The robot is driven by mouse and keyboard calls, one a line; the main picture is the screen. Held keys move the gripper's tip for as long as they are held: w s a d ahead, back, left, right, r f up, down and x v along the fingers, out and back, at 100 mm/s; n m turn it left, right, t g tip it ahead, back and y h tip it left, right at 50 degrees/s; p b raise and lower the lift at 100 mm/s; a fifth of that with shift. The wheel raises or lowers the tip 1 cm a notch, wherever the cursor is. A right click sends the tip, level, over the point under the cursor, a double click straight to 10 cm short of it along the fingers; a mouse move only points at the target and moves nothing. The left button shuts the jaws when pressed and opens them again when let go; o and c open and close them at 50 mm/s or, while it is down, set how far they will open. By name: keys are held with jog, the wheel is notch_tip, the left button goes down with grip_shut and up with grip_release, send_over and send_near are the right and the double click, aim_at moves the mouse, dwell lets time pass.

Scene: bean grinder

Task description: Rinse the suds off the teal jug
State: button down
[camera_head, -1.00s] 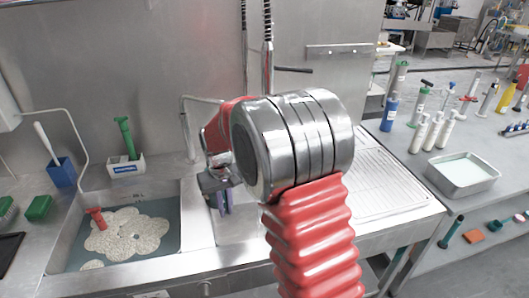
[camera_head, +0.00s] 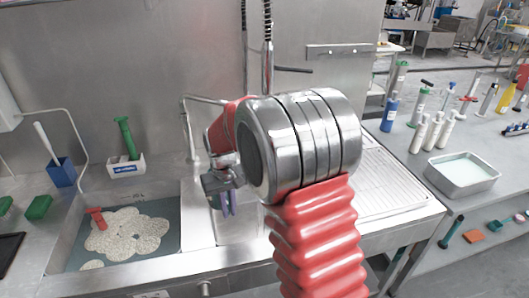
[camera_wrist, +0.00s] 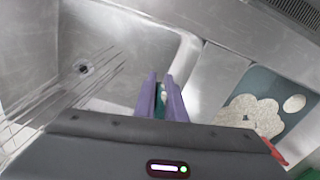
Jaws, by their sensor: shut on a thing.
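My gripper (camera_head: 229,203) hangs over the right basin in the head view, its purple fingers pointing down. In the wrist view my gripper (camera_wrist: 160,98) is shut on a small teal piece, the teal jug (camera_wrist: 160,104). Only a sliver of the jug shows between the fingers, with a pale spot on it. The rest is hidden, so I cannot tell how much suds it carries. In the head view the jug is not discernible. Thin streaks of running water (camera_wrist: 62,95) fall left of the fingers in the wrist view, apart from the visible part of the jug.
The empty steel basin (camera_wrist: 125,40) has a drain (camera_wrist: 84,68). The left basin (camera_head: 80,248) holds foam (camera_head: 128,235) and a red-handled tool (camera_head: 96,216). A blue holder (camera_head: 62,172) and a green-handled brush (camera_head: 126,138) stand behind. A ribbed drainboard (camera_head: 385,185) lies right.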

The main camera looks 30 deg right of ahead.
jog(key=shift+w+a, duration=0.4)
jog(key=shift+w, duration=0.1)
dwell(4.3)
jog(key=shift+s+d, duration=0.4)
jog(key=shift+s, duration=0.05)
dwell(0.5)
jog(key=shift+s+a, duration=0.1)
dwell(0.4)
jog(key=s+a, duration=0.5)
jog(key=a, duration=0.1)
jog(key=shift+s+f, duration=0.15)
dwell(0.8)
